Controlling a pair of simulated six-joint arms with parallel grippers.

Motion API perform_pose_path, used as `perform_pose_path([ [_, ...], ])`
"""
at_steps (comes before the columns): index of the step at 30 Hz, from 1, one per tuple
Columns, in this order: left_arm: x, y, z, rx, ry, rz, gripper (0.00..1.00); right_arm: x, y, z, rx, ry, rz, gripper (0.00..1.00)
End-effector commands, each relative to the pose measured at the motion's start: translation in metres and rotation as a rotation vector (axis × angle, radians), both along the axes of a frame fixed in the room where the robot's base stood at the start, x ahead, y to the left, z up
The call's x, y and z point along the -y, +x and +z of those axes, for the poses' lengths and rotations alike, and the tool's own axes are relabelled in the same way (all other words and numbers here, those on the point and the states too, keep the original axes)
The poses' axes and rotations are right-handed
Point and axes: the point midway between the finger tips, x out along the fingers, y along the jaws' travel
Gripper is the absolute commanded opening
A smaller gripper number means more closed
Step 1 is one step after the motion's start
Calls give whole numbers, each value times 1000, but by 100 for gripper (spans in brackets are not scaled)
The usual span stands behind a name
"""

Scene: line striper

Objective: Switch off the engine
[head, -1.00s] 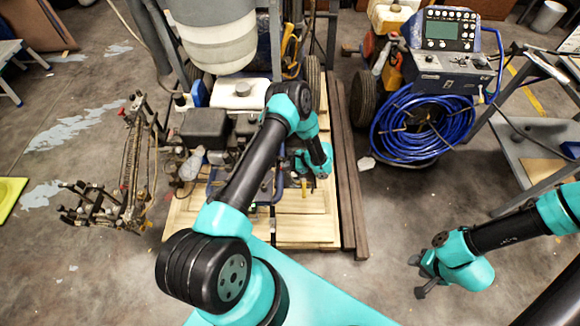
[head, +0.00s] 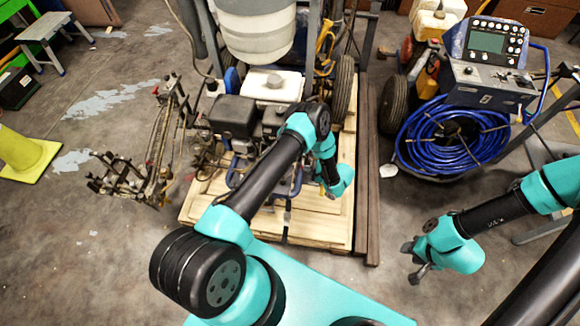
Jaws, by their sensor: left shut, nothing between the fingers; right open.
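The engine (head: 232,115) of the line striper sits on a wooden pallet (head: 318,222), with a white tank (head: 273,86) on top. My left arm reaches over the pallet from the front. My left gripper (head: 335,190) is shut and empty at the engine's right side, above the pallet; its fingertips are small and partly hidden by the arm. I cannot tell whether it touches the engine. No engine switch can be made out. My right gripper (head: 413,262) is open and empty over the bare floor at the right, away from the machine.
A control console (head: 492,50) with a coiled blue hose (head: 450,140) stands at the back right. A metal spray-arm frame (head: 150,150) is left of the pallet. A yellow cone (head: 24,155) is at the far left. Dark beams (head: 367,180) lie along the pallet's right side.

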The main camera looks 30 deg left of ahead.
Motion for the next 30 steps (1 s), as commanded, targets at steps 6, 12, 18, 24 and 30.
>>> perform_pose_path([
  [6, 5, 2, -1, 25, 9, -7, 0, 1, 0, 0, -1, 0, -2, 43],
  [12, 5, 3, 2, 24, 9, -8, 0, 0, 0, 0, 0, 0, -1, 43],
  [18, 5, 2, 9, 22, 9, -9, 0, 0, 0, 0, 0, 0, -1, 43],
  [24, 5, 2, 15, 23, 8, -7, 0, 0, 0, 0, 0, 0, -1, 43],
  [30, 5, 2, 15, 22, 8, -8, 0, 0, 0, 0, 0, 0, -1, 43],
])
